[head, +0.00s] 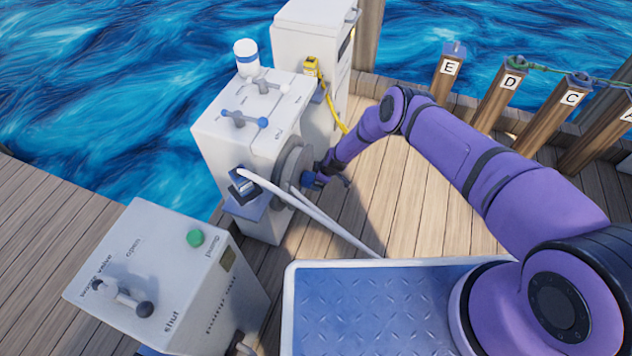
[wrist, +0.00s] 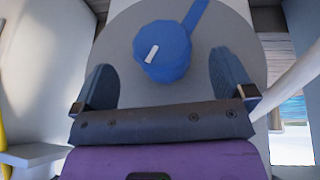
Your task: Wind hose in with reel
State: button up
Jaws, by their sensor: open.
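The hose reel (head: 292,172) is a grey disc on the side of a white cabinet (head: 240,130). In the wrist view the reel face (wrist: 118,45) fills the upper middle. A blue crank knob (wrist: 165,55) with a blue arm (wrist: 194,14) stands out from it. My gripper (wrist: 165,80) is open, its two blue fingers on either side of the knob with visible gaps. In the head view my gripper (head: 318,180) is at the reel's right side. The white hose (head: 325,225) runs from a blue holder (head: 243,187) past the reel down to the deck.
A white valve box (head: 170,275) with a lever and green button stands front left. A taller white cabinet (head: 310,40) with a yellow nozzle (head: 311,66) stands behind. Lettered posts (head: 500,92) line the right edge. Wooden deck (head: 400,200) lies clear between; water is beyond.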

jog(key=shift+x, duration=2.7)
jog(key=shift+c, duration=0.2)
jog(key=c, duration=0.9)
